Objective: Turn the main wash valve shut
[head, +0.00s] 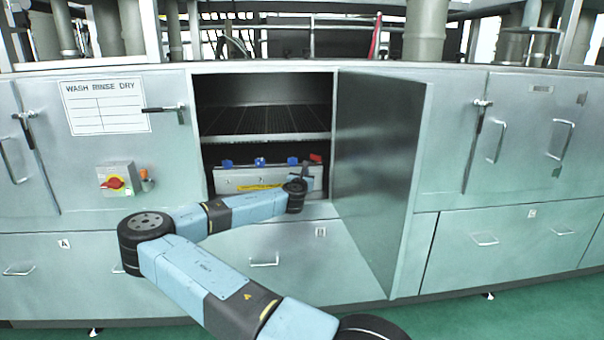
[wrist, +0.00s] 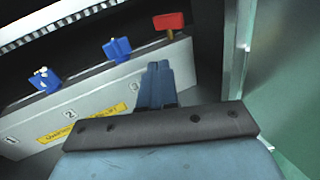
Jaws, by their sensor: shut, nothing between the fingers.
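A pale grey valve box (head: 230,181) stands in the open cabinet's lower bay. It also shows in the wrist view (wrist: 100,97), with numbers on its face and a yellow label (wrist: 75,127) whose text I cannot fully read. A red handle (wrist: 169,21) stands at its right end; it shows in the head view (head: 316,158) too. Blue handles (wrist: 117,50) (wrist: 45,80) stand to its left. I cannot tell which handle is the main wash valve. My gripper (wrist: 160,70) is shut and empty, in front of the box, just below the red handle in the picture.
The open door (head: 375,180) stands to the right of the bay. A slatted shelf (head: 265,121) is above the box.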

